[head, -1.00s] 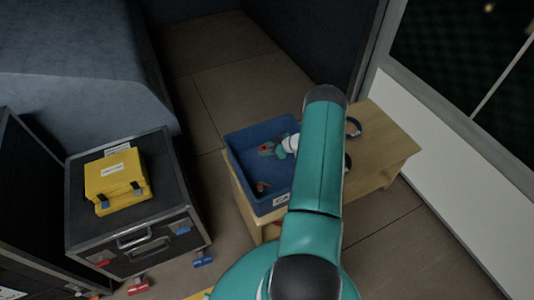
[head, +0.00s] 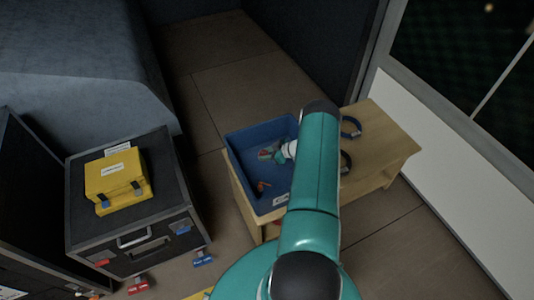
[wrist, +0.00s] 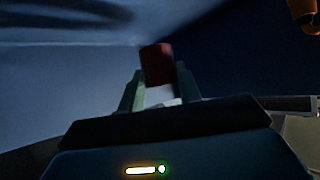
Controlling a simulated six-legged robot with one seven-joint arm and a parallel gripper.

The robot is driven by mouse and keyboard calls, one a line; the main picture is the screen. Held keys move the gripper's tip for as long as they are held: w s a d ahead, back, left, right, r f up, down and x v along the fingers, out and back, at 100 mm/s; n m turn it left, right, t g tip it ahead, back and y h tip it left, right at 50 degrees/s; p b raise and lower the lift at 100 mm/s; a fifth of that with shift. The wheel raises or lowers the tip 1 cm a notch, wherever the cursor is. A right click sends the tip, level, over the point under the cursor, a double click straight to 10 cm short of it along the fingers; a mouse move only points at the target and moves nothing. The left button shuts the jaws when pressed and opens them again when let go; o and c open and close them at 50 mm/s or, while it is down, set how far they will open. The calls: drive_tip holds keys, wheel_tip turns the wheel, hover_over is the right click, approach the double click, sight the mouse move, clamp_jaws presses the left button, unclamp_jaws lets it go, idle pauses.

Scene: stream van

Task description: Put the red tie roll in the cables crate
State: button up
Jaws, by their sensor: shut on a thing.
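The blue crate (head: 240,172) stands on the wooden bench, with a pale label on its front wall. My gripper (head: 266,155) is inside the crate's outline in the head view, and its fingers (wrist: 157,92) also show in the wrist view. They are shut on the red tie roll (wrist: 156,64), which sticks out beyond the fingertips. In the head view the roll shows only as a small reddish spot (head: 265,153). Blue crate walls surround the roll in the wrist view. I cannot tell whether it touches the crate floor. My arm hides the crate's right side.
A small orange-brown item (head: 263,186) lies in the crate; an orange part shows in the wrist view (wrist: 305,14). The wooden bench (head: 385,150) holds dark ring-shaped rolls (head: 351,127) to the right. A yellow case (head: 117,178) sits on a black flight case (head: 150,215) at left.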

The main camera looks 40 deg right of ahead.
drive_tip(key=o, duration=1)
drive_tip(key=shift+f, duration=0.1)
